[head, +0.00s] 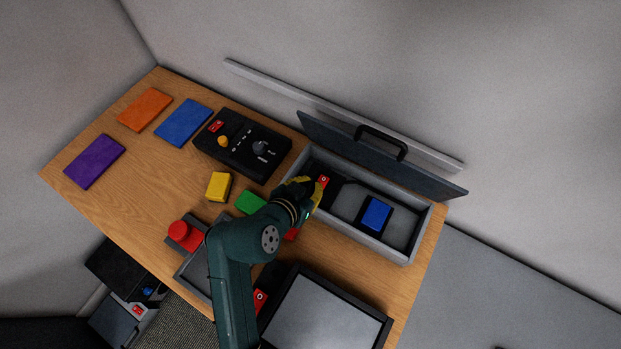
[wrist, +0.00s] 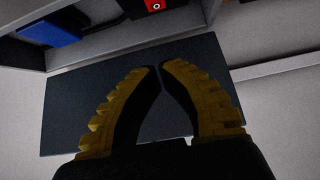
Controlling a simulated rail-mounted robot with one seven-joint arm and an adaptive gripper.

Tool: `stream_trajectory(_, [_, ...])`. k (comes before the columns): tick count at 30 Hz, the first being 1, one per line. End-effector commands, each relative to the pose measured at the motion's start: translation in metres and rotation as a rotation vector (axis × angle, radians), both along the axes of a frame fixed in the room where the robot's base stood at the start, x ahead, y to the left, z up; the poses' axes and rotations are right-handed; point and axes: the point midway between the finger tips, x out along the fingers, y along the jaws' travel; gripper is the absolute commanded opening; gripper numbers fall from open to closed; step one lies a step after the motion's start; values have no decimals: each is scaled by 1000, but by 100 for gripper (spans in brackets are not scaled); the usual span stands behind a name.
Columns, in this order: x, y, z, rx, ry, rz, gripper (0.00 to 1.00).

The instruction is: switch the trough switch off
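The trough (head: 365,238) is a grey open box at the right of the table, its dark lid (head: 430,180) raised behind it. The trough switch (head: 323,181) is a red rocker marked O on a dark base at the trough's left end. It also shows at the top edge of the wrist view (wrist: 155,5), partly cut off. My gripper (head: 314,191), with yellow fingers, is at the trough's left end, close by the switch. In the wrist view my gripper (wrist: 162,68) has its fingertips together and nothing between them. Contact with the switch cannot be told.
A blue block (head: 376,214) sits on a dark base inside the trough. A black control panel (head: 240,145) lies left of the trough. Yellow (head: 218,186) and green (head: 250,201) blocks and a red button (head: 180,231) are nearby. A grey-topped box (head: 325,320) stands in front.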

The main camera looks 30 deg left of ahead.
Motion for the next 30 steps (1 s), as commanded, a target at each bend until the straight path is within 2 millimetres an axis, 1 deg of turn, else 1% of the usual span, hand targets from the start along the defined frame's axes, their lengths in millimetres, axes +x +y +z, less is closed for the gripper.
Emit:
stream_trajectory(1, [-1,1,-3,-3,3,0,0])
stream_trajectory(10, [0,1,-2,-3,4,0,0])
stream_trajectory(14, [8,1,-9,-3,4,-2,0])
stream_trajectory(17, [22,0,-20,-3,5,-3,0])
stream_trajectory(27, [81,1,-67,-3,4,-2,0])
stream_trajectory(30, [80,0,-86,-5,7,0,0])
